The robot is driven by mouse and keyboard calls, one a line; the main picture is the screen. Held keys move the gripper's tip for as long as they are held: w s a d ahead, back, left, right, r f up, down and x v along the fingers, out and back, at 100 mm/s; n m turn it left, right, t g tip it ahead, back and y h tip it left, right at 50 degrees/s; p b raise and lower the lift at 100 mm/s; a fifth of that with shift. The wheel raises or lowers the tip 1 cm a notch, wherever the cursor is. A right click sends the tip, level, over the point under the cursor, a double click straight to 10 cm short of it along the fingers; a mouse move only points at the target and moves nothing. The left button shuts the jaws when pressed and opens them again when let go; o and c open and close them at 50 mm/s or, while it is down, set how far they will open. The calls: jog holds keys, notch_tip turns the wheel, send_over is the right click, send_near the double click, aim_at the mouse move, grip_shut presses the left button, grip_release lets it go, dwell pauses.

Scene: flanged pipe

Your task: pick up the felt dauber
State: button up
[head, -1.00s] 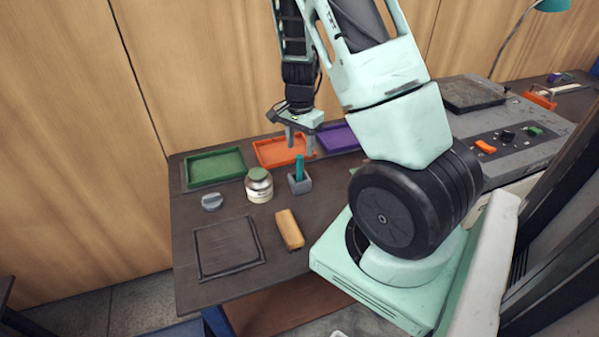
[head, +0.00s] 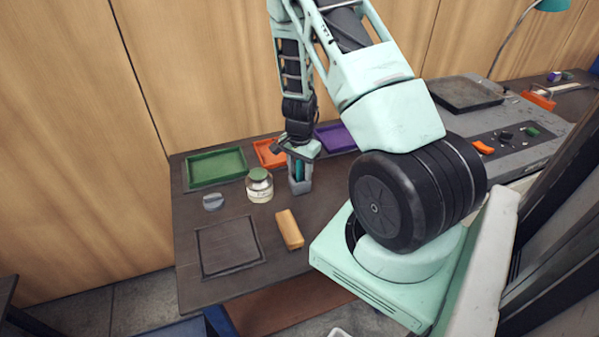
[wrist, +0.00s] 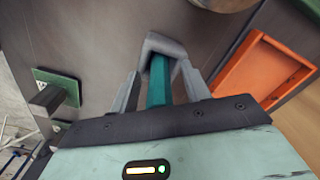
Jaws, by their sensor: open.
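The felt dauber (head: 299,168) is a slim teal stick standing upright in a small grey holder (head: 300,186) on the dark table. In the wrist view the teal dauber (wrist: 158,80) runs between my fingers, with its far end inside the square grey holder (wrist: 164,44). My gripper (head: 299,178) is lowered over the dauber from above. In the wrist view my gripper (wrist: 158,84) is open, with one finger on each side of the dauber and gaps visible between. The dauber's lower end is hidden in the holder.
Green (head: 215,168), orange (head: 268,153) and purple (head: 337,137) trays lie behind. A tan block (head: 289,230), a grey knob-like piece (head: 213,201) and a dark square mat (head: 230,246) lie nearer the front.

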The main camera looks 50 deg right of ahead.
grip_shut()
notch_tip(320, 180, up, 10)
jog(key=shift+r+b, duration=0.1)
jog(key=shift+b, duration=0.3)
